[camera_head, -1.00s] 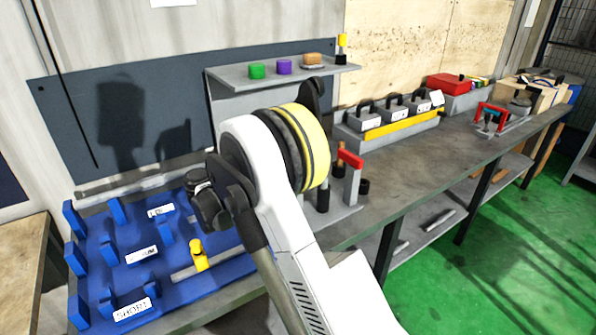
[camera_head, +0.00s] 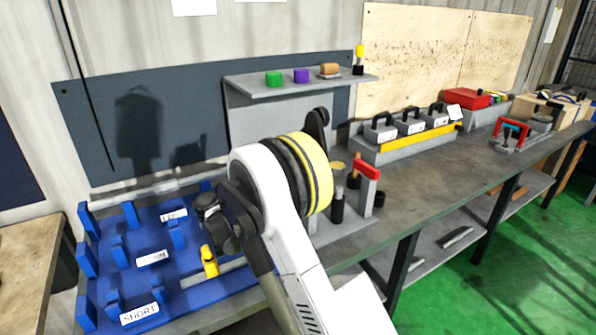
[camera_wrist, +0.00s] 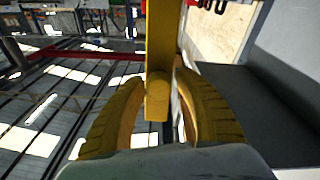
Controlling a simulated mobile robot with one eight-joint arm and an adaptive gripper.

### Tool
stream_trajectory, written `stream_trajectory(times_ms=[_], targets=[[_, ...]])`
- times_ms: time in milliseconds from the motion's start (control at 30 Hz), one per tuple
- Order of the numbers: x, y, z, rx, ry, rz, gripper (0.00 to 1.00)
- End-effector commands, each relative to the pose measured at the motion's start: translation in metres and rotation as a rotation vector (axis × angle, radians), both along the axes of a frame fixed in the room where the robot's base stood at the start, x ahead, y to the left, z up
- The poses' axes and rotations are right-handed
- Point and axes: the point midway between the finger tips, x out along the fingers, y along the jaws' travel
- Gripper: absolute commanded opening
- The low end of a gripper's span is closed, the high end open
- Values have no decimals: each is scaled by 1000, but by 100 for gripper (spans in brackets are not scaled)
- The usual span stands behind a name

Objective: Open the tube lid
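In the wrist view, my gripper (camera_wrist: 162,80) has two ribbed yellow fingers, one on each side of a yellow bar (camera_wrist: 158,55). The bar runs up out of the top of the picture, and its lower end lies between the fingers. The fingertips look close to its sides; whether they press on it is unclear.
A post with a red top (camera_head: 367,172) and dark cylinders (camera_head: 337,207) stand just right of my arm. A shelf (camera_head: 290,86) with small coloured blocks is behind it. Grey boxes with handles (camera_head: 413,127) stand further right. The bench (camera_head: 440,172) is clear in front of them.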

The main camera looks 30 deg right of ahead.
Motion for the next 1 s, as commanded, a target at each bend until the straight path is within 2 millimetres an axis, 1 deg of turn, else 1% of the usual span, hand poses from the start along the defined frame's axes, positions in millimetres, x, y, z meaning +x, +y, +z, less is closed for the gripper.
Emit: stream_trajectory(times_ms=[300,367,433,567,700,800,900,1000], targets=[[-1,0,-1,4,0,-2,48],[-1,3,-2,4,0,-2,48],[0,10,-3,4,0,-1,48],[0,35,-7,3,0,1,48],[0,67,-13,4,0,2,48],[0,87,-16,2,0,1,48],[0,103,-19,2,0,1,48],[0,113,-20,3,0,-1,48]])
